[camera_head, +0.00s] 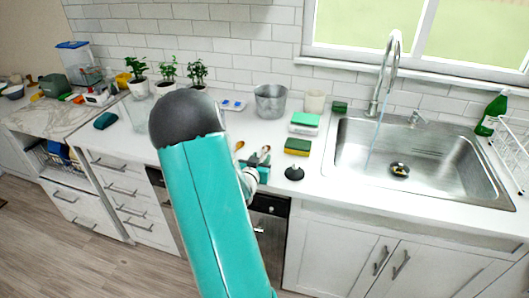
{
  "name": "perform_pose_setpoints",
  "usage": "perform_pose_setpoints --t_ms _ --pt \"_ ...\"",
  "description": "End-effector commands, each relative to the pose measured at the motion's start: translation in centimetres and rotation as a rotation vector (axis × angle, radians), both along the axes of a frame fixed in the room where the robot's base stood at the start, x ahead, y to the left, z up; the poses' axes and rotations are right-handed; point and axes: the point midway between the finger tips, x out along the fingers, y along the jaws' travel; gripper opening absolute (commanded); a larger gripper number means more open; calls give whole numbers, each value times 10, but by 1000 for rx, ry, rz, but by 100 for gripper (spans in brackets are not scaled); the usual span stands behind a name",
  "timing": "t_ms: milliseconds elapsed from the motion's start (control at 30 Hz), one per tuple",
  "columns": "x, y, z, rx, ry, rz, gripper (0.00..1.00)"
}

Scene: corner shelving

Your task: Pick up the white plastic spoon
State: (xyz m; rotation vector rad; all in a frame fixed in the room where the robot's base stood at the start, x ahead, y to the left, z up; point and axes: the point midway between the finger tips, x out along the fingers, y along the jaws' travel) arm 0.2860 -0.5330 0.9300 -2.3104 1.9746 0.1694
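I cannot make out a white plastic spoon in the camera view; my arm covers part of the counter, and small items near the gripper are hard to resolve. My gripper (260,157) is low over the white counter (225,129), near its front edge and left of the sponges. It is small and partly behind my arm, so its opening and any held item are unclear. A small brown spoon-like item (240,146) lies just left of the gripper.
A yellow-green sponge (297,147) and a black round stopper-like item (294,173) are right of the gripper. Behind are a metal pot (270,102) and potted plants (168,73). The sink (430,155) is at right.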

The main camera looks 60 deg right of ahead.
Motion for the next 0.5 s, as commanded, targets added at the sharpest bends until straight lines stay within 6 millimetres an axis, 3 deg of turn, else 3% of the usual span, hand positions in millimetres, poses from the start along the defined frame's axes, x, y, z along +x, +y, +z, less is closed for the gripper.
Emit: perform_pose_setpoints --t_ms 267,433,500 --pt "-1 2 0 1 0 0 34" --pt "-1 3 0 1 0 0 0" --pt "-1 3 0 0 0 0 0"
